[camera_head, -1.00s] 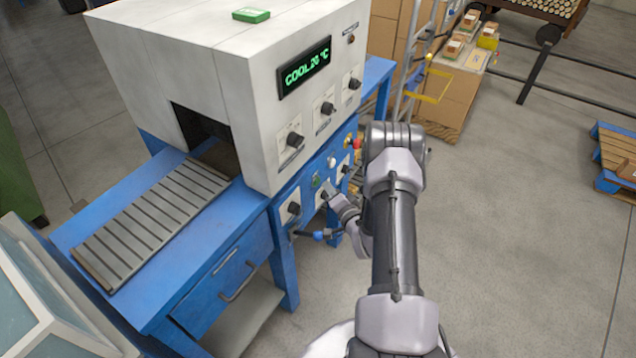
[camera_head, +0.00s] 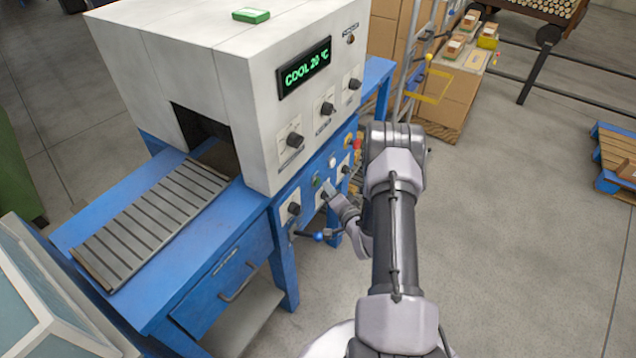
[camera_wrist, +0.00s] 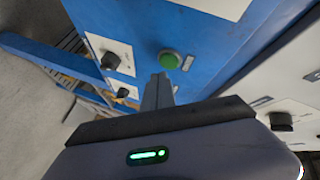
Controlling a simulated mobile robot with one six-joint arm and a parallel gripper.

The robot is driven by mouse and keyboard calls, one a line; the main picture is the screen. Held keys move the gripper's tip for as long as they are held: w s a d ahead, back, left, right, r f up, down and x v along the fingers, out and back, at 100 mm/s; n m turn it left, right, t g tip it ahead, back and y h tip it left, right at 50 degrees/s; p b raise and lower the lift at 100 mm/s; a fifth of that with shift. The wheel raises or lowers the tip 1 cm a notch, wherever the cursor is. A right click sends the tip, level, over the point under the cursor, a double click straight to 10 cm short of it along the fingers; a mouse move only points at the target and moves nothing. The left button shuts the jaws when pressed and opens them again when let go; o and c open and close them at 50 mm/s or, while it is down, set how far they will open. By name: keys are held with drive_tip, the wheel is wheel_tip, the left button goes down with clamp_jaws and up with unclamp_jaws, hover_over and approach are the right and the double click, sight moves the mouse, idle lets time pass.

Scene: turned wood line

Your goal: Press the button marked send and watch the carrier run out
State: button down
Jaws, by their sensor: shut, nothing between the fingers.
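A green round button (camera_wrist: 170,59) sits on the blue panel in the wrist view, with a small plate beside it whose text is too small to read. It also shows in the head view (camera_head: 316,181). My gripper (camera_wrist: 158,82) is shut and empty, its fingertips just below the button in the picture; whether they touch it I cannot tell. In the head view my gripper (camera_head: 328,190) is at the blue panel, partly hidden by my wrist. A grey slatted bed (camera_head: 150,222) extends from the machine's dark opening; I see no separate carrier on it.
The white machine housing (camera_head: 240,110) has a display (camera_head: 304,69) reading COOL 20 °C and several black knobs. More knobs and a blue-ended lever (camera_head: 318,236) are close to my gripper.

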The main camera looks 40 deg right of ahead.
idle(0.7)
drive_tip(key=shift+w+a+b, duration=0.2)
drive_tip(key=shift+w+b, duration=0.15)
drive_tip(key=shift+w, duration=0.05)
